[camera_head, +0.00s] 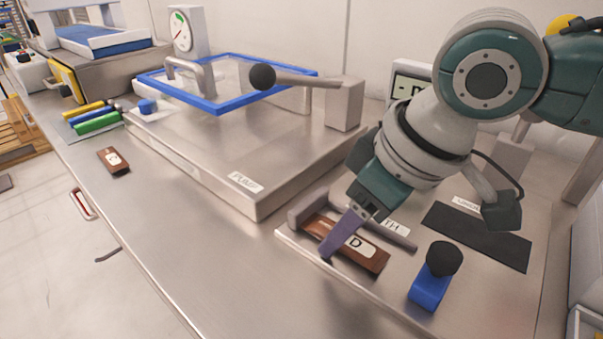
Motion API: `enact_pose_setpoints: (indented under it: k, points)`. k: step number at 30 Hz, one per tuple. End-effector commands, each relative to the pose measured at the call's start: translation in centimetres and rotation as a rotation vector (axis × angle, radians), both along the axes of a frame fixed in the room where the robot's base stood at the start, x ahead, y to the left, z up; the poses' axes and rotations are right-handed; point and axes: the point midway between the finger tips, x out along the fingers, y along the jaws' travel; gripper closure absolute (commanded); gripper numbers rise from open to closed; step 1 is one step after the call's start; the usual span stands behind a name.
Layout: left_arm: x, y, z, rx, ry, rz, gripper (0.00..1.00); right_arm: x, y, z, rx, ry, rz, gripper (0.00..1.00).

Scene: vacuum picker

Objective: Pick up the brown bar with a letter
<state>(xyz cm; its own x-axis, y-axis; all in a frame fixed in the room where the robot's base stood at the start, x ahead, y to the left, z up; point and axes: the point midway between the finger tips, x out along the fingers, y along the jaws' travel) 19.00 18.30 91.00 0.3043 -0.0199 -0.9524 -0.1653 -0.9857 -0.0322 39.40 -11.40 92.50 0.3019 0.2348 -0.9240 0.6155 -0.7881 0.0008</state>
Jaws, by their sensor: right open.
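A brown bar (375,262) with a white label bearing the letter D lies in a dark holder on the metal plate at the lower middle. My right gripper (330,256) points down at this bar, left of the letter. Its purple finger crosses in front of the bar; whether it touches cannot be told. The gripper is open, and its other finger is mostly hidden. A second brown bar (114,160) with a small white label lies alone on the steel table at the left; its letter is too small to read. My left gripper is not in view.
A blue block with a black knob (432,278) stands just right of the D bar. A black pad (478,235) lies behind it. The raised steel box (215,165) with a blue frame (215,107) and black-knobbed lever stands left of my arm. The table's front strip is mostly clear.

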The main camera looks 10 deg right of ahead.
Motion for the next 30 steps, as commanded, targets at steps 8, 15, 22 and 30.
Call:
enact_pose_setpoints:
  k: [8,15,22,30]
  points:
    - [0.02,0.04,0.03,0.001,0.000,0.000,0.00,0.00,-0.01,0.07,0.000,0.000,0.000,0.65]
    - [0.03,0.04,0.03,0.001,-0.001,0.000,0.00,-0.01,-0.02,0.07,0.000,0.000,0.000,0.92]
    - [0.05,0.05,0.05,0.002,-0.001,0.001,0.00,0.00,-0.02,0.08,0.001,-0.001,0.000,1.00]
    - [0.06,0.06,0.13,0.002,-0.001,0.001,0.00,0.02,0.00,0.35,0.001,-0.001,0.000,1.00]
